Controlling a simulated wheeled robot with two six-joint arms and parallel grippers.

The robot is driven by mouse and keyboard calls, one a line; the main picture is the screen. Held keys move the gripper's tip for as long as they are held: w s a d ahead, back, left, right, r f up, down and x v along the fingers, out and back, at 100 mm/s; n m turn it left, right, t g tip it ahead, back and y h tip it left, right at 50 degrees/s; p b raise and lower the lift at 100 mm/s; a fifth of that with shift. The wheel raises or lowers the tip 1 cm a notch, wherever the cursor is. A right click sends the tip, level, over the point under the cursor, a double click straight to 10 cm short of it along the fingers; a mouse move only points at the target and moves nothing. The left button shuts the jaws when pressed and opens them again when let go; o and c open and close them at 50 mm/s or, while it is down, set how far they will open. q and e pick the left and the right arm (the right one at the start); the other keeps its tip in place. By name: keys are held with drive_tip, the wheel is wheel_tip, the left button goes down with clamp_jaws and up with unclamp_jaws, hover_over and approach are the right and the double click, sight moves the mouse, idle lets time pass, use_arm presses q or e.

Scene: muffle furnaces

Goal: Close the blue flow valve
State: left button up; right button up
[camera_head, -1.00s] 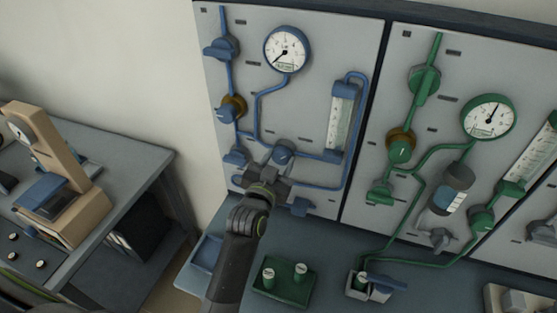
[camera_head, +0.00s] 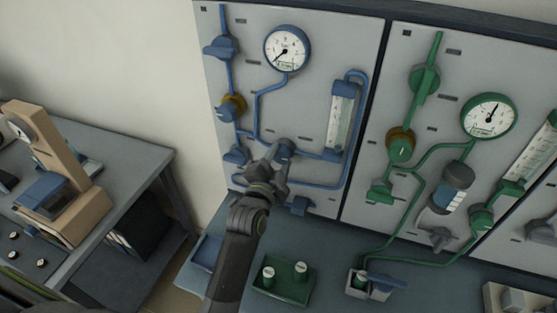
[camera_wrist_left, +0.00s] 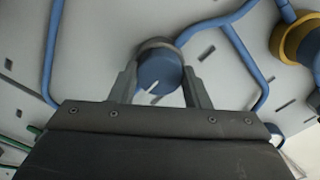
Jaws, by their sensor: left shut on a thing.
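The blue flow valve (camera_head: 287,146) is a round blue knob on the left panel, between the blue pipes and left of the blue flow meter. In the left wrist view the knob (camera_wrist_left: 158,72) sits between my two fingers, with a white line on its face. My left gripper (camera_head: 276,155) is shut on the knob, one finger on each side. In the head view the gripper partly hides the knob. My right gripper is not in view.
A blue pressure gauge (camera_head: 287,48) and the flow meter (camera_head: 340,115) are on the same panel. A brass-collared blue knob (camera_head: 230,108) is to the left. The green panel (camera_head: 455,80) is at right. A green tray (camera_head: 284,283) holding small containers stands below.

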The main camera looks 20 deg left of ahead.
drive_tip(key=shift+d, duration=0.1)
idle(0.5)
use_arm(q)
drive_tip(key=o, duration=1)
